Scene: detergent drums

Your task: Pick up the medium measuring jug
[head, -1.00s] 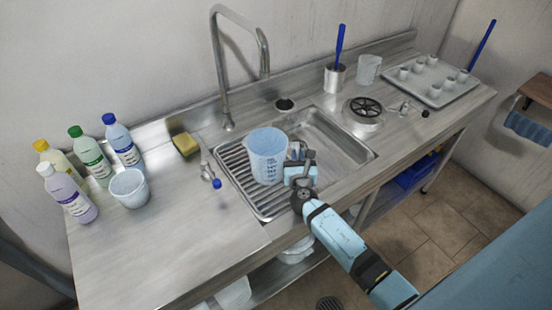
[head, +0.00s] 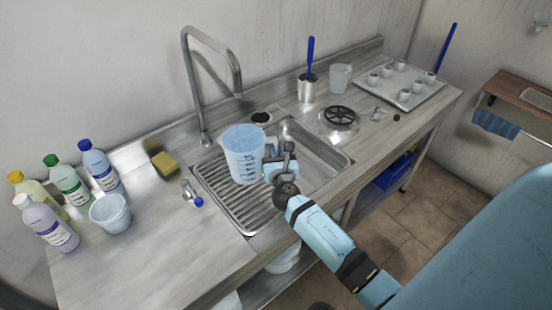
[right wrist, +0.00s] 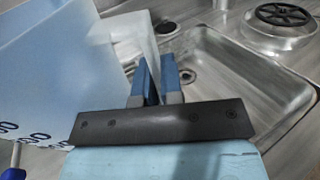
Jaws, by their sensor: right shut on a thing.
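The measuring jug (head: 243,158) is pale blue and translucent, with blue scale marks. It is upright above the ribbed drainboard at the left of the sink. My right gripper (head: 279,165) is at its right side, shut on its handle. In the right wrist view the jug (right wrist: 45,85) fills the left side. The pale handle (right wrist: 135,35) runs down to the fingers of my right gripper (right wrist: 157,82), which hide part of it. A smaller clear jug (head: 340,77) stands at the back of the counter. My left gripper is not in view.
The tap (head: 205,90) arches up behind the held jug. Several bottles (head: 67,180) and a pale tub (head: 110,212) stand at the left, with a sponge (head: 164,164) nearby. A tray of cups (head: 403,88) lies at the far right. The front left of the counter (head: 160,255) is clear.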

